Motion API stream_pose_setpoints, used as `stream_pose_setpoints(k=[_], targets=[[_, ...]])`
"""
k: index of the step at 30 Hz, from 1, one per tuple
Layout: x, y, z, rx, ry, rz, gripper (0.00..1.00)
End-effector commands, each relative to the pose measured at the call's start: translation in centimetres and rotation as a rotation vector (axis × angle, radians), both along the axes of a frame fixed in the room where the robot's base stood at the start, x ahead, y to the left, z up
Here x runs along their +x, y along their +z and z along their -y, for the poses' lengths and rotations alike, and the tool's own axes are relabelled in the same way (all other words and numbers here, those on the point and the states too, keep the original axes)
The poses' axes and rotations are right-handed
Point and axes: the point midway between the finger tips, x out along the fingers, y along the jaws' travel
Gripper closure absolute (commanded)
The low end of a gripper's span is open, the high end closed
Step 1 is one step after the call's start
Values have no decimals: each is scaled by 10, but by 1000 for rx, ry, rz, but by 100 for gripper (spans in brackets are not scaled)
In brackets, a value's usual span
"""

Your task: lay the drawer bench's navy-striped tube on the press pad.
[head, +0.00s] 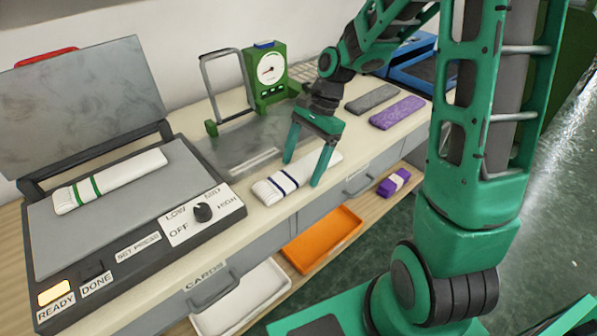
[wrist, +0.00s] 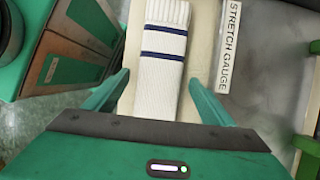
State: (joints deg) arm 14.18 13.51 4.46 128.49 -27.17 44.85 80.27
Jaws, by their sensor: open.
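The navy-striped tube (head: 275,187) is a white ribbed knit piece with two navy bands, lying flat on the drawer bench (head: 228,222). My gripper (head: 304,172) is open, with its green fingers pointing down on either side of the tube. In the wrist view the tube (wrist: 163,60) runs between the two fingers (wrist: 155,85), and I see no finger touching it. The press pad (head: 140,215) is the grey flat bed of the press at left. A white tube with green stripes (head: 110,182) lies on it.
The press lid (head: 85,95) stands open behind the pad. The stretch gauge (head: 268,75) is behind my gripper; its label (wrist: 230,45) is beside the tube. Grey (head: 373,98) and purple (head: 397,112) folded pieces lie to the right. Orange (head: 322,240) and white (head: 240,300) trays sit below.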

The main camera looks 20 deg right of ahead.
Motion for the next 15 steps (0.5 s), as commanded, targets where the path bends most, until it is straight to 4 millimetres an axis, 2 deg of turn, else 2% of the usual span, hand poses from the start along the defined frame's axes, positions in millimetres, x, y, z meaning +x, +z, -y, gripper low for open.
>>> stream_pose_setpoints(k=[3,4,9,15], targets=[[0,0,0,0,0,0,23],[0,0,0,0,0,0,28],[0,0,0,0,-1,0,67],[0,0,0,0,-1,0,67]])
